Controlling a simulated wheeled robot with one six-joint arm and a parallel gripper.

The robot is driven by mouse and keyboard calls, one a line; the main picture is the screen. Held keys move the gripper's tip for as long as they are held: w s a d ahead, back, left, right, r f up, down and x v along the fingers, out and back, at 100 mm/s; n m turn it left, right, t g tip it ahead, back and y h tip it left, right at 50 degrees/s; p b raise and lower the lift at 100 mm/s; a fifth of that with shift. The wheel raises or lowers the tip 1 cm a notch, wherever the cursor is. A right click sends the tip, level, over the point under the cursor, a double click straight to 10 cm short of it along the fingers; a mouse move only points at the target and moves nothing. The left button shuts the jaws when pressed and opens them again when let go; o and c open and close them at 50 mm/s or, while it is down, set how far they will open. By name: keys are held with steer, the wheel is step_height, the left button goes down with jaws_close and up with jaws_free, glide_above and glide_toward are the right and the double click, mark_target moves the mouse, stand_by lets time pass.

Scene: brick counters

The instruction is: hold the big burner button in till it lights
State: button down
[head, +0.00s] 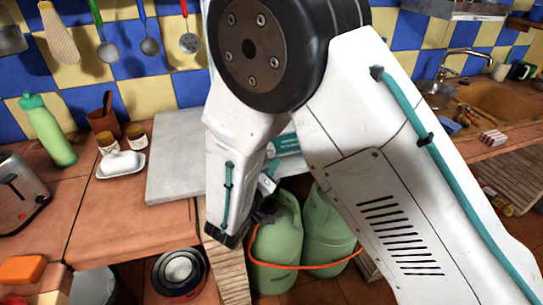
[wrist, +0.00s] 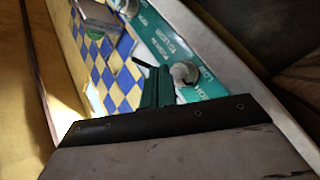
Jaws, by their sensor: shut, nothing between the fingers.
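A teal panel (wrist: 152,32) runs slantwise through the wrist view, with white lettering that seems to read push to light. Two round grey knobs or buttons show on it: one (wrist: 186,72) at the middle right and one (wrist: 128,6) at the top edge. I cannot tell which belongs to the big burner. My gripper (wrist: 158,78) is shut and empty, its dark green fingers just left of the middle knob in the picture. I cannot tell whether they touch it. In the head view a piece of the teal panel (head: 286,145) shows behind my arm, which hides most of it.
Two green gas bottles (head: 275,245) with an orange hose stand below the counter. A pale slab (head: 172,170) lies on the tiled counter, left of my arm. A white dish (head: 121,165), a green bottle (head: 48,130) and a toaster (head: 18,190) stand farther left.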

steer(key=shift+w, duration=0.15)
steer(key=shift+w+a, duration=0.1)
steer(key=shift+w, duration=0.15)
steer(key=shift+w+a, duration=0.15)
steer(key=shift+w, duration=0.25)
stand_by(1.7)
steer(key=shift+s, duration=0.1)
stand_by(0.9)
steer(key=shift+s+d, duration=0.25)
steer(key=shift+s, duration=0.45)
steer(key=shift+s, duration=0.1)
steer(key=s, duration=0.2)
steer(key=s+d, duration=0.1)
steer(key=s, duration=0.1)
steer(key=shift+s+d, duration=0.2)
steer(key=shift+s, duration=0.1)
